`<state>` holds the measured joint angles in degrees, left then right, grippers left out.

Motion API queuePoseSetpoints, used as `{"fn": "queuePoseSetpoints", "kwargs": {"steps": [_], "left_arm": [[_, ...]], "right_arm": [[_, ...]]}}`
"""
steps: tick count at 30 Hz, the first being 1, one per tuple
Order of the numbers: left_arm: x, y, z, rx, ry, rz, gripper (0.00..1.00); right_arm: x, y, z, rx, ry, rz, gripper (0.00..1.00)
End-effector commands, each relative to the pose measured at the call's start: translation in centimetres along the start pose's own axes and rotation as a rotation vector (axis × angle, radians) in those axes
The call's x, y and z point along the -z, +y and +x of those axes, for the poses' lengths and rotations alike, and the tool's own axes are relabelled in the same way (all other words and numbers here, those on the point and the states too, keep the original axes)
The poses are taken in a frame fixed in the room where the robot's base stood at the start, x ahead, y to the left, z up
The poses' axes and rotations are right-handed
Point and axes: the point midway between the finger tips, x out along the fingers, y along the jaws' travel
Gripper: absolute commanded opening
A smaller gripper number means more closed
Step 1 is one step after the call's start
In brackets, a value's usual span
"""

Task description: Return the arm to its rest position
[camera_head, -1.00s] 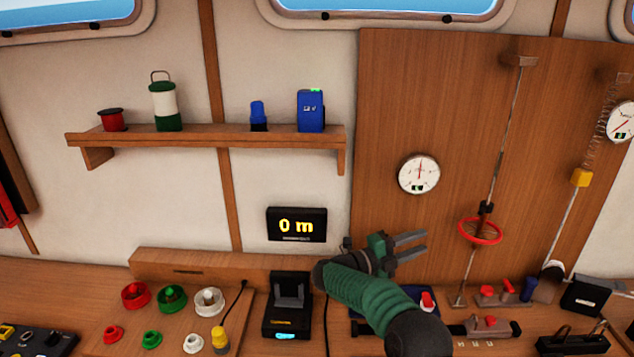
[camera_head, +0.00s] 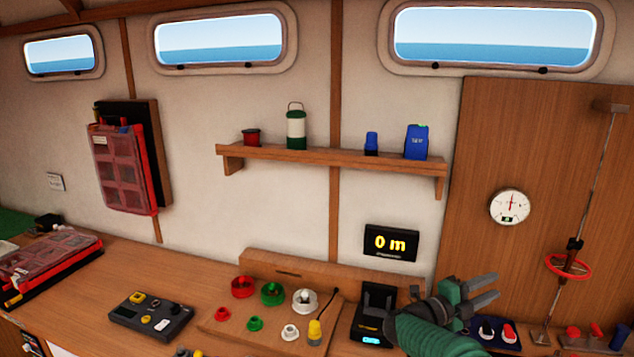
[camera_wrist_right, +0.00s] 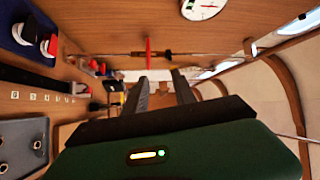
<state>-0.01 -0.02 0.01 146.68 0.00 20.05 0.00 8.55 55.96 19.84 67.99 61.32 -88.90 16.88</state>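My right arm comes in at the bottom right of the head view, with a green sleeve. Its right gripper (camera_head: 486,291) is held above the bench, in front of the wooden panel's lower left edge. The two dark fingers are apart with nothing between them. My left gripper is not in view.
A black device (camera_head: 376,309) stands close left of the right gripper. A red ring (camera_head: 568,266) hangs on a line at right. A shelf (camera_head: 330,165) is above.

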Motion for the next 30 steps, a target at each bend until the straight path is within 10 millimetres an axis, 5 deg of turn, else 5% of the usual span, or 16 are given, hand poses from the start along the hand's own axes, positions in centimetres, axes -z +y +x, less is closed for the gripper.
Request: {"fn": "queuePoseSetpoints", "kwargs": {"steps": [5, 10, 14, 16, 20, 24, 30], "left_arm": [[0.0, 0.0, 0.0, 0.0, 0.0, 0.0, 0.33], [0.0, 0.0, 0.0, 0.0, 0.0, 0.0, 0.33], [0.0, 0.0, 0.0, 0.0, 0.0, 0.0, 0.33], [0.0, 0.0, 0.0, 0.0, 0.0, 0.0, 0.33], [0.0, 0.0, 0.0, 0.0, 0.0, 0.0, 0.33], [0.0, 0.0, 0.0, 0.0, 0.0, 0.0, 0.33], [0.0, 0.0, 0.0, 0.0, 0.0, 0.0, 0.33]], "right_arm": [[-3.6, -3.1, -2.2, 0.092, -0.239, -0.093, 0.32], [-7.3, -4.9, -7.1, 0.203, -0.565, -0.274, 0.32], [-8.6, -3.3, -13.1, 0.285, -0.875, -0.51, 0.32], [-7.7, -0.4, -17.3, 0.316, -1.066, -0.686, 0.32], [-2.2, 7.2, -24.1, 0.317, -1.39, -1.029, 0.32], [6.8, 15.0, -28.9, 0.258, -1.658, -1.344, 0.32], [17.8, 21.7, -32.3, 0.152, -1.896, -1.632, 0.32]]}}
